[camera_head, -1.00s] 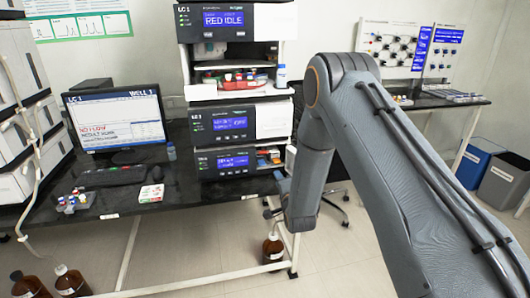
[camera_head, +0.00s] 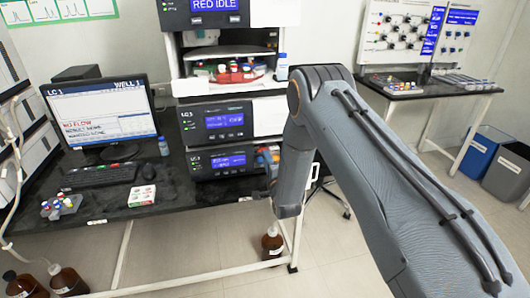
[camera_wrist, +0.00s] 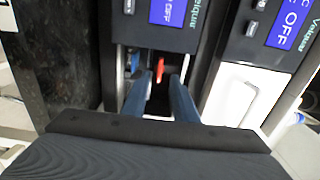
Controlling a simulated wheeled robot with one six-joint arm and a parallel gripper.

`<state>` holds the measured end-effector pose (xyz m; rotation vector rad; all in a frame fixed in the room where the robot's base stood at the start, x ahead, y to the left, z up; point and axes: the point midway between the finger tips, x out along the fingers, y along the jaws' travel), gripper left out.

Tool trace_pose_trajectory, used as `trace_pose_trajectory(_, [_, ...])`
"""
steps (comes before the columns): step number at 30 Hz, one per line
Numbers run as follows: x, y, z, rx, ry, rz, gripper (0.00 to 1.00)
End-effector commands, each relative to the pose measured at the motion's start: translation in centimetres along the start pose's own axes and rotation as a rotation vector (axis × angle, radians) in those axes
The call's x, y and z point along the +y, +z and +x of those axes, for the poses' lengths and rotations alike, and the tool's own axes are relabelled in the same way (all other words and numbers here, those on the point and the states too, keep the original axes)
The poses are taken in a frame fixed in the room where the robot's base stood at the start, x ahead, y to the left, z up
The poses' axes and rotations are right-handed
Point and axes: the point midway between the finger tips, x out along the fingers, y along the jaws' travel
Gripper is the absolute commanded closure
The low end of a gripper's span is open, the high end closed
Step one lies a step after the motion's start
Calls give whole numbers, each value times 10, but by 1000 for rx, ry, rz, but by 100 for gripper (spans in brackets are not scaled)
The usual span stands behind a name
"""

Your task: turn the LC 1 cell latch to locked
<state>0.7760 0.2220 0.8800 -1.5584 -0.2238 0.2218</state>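The LC 1 stack's lowest module (camera_head: 222,161) has a lit blue screen, with an opening at its right end. In the wrist view, a small red piece (camera_wrist: 160,70), which looks like the cell latch, shows inside a dark recess below a blue screen. I cannot tell whether it is locked. My gripper (camera_wrist: 158,92) points into this recess. Its two blue-grey fingers stand apart, one on each side of the red piece, with a gap between them. Contact with it cannot be made out. In the head view my forearm hides most of the gripper.
A white panel with a handle (camera_wrist: 233,92) is right of the recess in the wrist view. In the head view, a monitor (camera_head: 104,117), keyboard (camera_head: 100,175) and small box (camera_head: 142,195) are on the bench left of the stack. Brown bottles (camera_head: 66,281) stand on the floor.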

Motion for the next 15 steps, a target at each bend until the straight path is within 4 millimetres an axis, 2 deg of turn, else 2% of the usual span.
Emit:
trace_pose_trajectory(7, [0,-1,34,2,-1,-1,74])
trace_pose_trajectory(15, [0,-3,47,4,1,-1,74])
